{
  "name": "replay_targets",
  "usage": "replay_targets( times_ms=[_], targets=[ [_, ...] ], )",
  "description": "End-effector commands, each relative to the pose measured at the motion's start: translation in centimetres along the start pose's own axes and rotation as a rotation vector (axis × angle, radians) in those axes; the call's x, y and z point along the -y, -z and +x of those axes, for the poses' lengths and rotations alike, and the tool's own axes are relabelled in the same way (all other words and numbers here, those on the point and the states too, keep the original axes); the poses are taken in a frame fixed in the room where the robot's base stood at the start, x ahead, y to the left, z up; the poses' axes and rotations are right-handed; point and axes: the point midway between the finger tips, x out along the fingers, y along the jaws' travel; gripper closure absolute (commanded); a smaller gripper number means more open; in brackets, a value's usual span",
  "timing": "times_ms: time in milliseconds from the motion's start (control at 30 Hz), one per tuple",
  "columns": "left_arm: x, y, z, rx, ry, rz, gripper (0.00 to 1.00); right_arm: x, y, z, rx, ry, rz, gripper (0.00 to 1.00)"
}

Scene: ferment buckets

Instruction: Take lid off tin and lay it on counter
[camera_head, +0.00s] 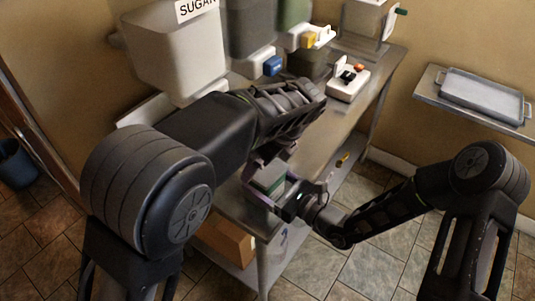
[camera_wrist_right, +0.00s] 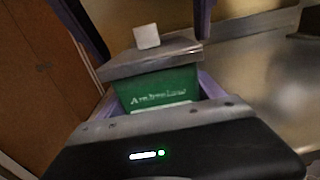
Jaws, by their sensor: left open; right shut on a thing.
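The green tin (camera_wrist_right: 155,88) with white lettering stands upright in the right wrist view; it shows small in the head view (camera_head: 268,178). Its grey metal lid (camera_wrist_right: 150,58) sits on top, with a pale block-shaped knob (camera_wrist_right: 147,36). My right gripper (camera_head: 270,184) is shut on the tin, its purple fingers on both sides of the body below the lid. My left gripper (camera_head: 270,158) is open above the lid; in the right wrist view its fingers (camera_wrist_right: 145,22) are on either side of the knob, apart from it. My left arm hides part of the counter.
The metal counter (camera_head: 343,118) runs back from the tin. A white bin labelled sugar (camera_head: 175,55) and other containers stand along the wall. A white box with an orange knob (camera_head: 347,84) is farther back. A cardboard box (camera_head: 225,240) lies on the lower shelf. A tray (camera_head: 485,95) rests at right.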

Motion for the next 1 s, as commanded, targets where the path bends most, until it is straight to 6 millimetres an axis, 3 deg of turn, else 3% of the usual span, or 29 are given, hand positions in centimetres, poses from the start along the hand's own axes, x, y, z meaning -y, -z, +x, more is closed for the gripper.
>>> replay_targets(
  times_ms=[267,1000],
  targets=[
    [0.0,0.0,0.1,0.0,0.0,0.0,0.01,0.01,0.0,0.0,0.0,0.0,0.0,0.96],
    [0.0,0.01,0.05,0.0,0.0,0.0,0.61,0.01,0.01,0.0,0.0,0.0,0.0,0.96]
  ],
)
